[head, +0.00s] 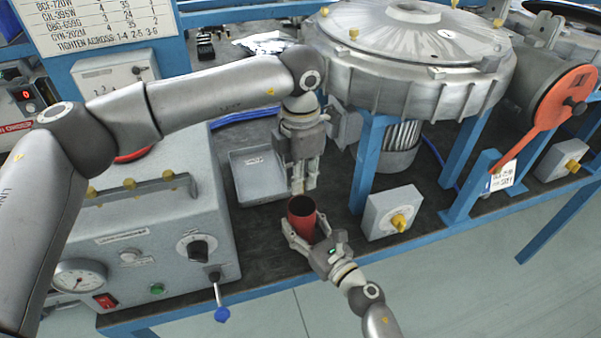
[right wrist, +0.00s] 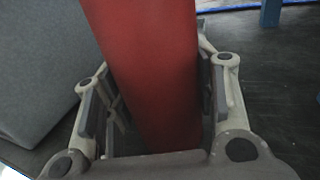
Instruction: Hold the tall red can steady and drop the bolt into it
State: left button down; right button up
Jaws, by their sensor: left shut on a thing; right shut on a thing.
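The tall red can (head: 301,222) stands upright on the dark bench top, near its front edge, with its open top facing up. My right gripper (head: 306,234) is shut on the can, one finger on each side. In the right wrist view the red can (right wrist: 150,75) fills the middle between the two finger pads. My left gripper (head: 304,187) points straight down just above the can's mouth, with its fingers close together. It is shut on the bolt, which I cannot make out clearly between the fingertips.
A grey tray (head: 258,178) lies behind and left of the can. The grey control box (head: 140,240) stands at left. A small box with a yellow knob (head: 393,212) stands at right. The blower housing (head: 410,60) on blue legs is behind.

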pick_arm(q)
jog(key=c, duration=1.4)
grip_release()
jog(key=shift+o, duration=0.2)
notch_tip(320, 180, up, 12)
pick_arm(e)
jog(key=o, duration=1.1)
